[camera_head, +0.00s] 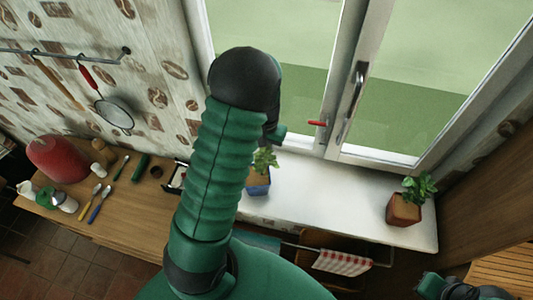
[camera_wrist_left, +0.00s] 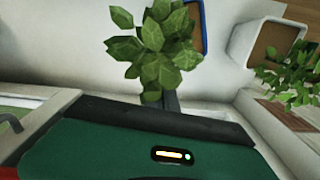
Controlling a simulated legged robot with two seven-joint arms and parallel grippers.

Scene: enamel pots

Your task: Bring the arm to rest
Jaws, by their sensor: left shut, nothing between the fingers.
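My left arm (camera_head: 220,165) rises up the middle of the head view and bends at its dark elbow in front of the window. Its far end (camera_head: 277,133) shows only in part behind the elbow. In the left wrist view my left gripper (camera_wrist_left: 171,101) is shut and empty. Its fingers show as a dark grey strip, partly covered by the leaves of a plant (camera_wrist_left: 158,45). At the bottom right of the head view, a dark green and black part of my right arm (camera_head: 460,289) shows. Its fingers cannot be made out.
A plant in a blue pot (camera_head: 258,184) stands on the white sill (camera_head: 310,190) close to my left arm. A terracotta pot (camera_head: 403,210) stands at the sill's right. The wooden counter (camera_head: 120,210) at left holds a red object (camera_head: 57,158) and utensils. A sieve (camera_head: 114,114) hangs above.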

